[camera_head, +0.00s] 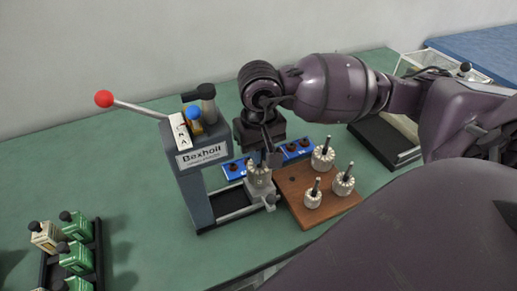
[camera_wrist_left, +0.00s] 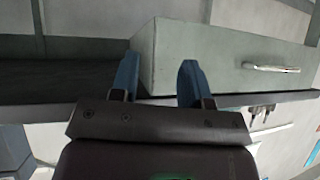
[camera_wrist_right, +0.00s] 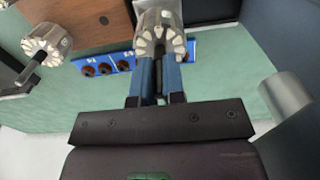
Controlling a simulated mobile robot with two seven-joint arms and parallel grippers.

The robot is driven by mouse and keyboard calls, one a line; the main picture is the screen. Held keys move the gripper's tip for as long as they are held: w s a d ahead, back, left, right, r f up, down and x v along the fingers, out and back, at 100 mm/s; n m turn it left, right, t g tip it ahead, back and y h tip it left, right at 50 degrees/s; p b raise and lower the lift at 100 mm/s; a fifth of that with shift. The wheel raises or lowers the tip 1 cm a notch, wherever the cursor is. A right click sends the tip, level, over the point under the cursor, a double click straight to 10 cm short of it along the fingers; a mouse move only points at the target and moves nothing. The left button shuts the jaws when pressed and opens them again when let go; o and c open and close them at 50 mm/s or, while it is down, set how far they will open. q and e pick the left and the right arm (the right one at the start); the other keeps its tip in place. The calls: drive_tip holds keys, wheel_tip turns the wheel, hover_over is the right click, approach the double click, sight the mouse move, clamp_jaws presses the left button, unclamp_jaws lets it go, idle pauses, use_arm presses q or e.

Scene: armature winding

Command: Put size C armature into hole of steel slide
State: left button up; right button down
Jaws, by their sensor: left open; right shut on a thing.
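My right gripper (camera_head: 266,156) is shut on the shaft of an armature (camera_head: 259,170), just above the steel slide (camera_head: 262,193) at the foot of the Bexholl winding machine. In the right wrist view my right gripper (camera_wrist_right: 156,80) has its fingers at the shaft, and the toothed core of the armature (camera_wrist_right: 161,36) is beyond the fingertips. The steel slide (camera_wrist_right: 158,6) shows behind the core. The hole is hidden, so I cannot tell whether the armature is in it. My left gripper (camera_wrist_left: 158,78) is open and empty, pointing at a grey cabinet front; it is outside the head view.
A wooden board (camera_head: 328,204) with three upright armatures stands right of the slide. A blue strip (camera_head: 236,168) with dark round holders lies behind. The winding machine (camera_head: 190,185), with its red-knobbed lever (camera_head: 104,99), rises close left.

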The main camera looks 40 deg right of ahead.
drive_tip(key=shift+f, duration=0.3)
idle(0.5)
drive_tip(key=c, duration=1.1)
unclamp_jaws()
drive_tip(key=shift+r, duration=0.1)
drive_tip(key=shift+r+p, duration=0.5)
drive_tip(key=shift+r, duration=1.65)
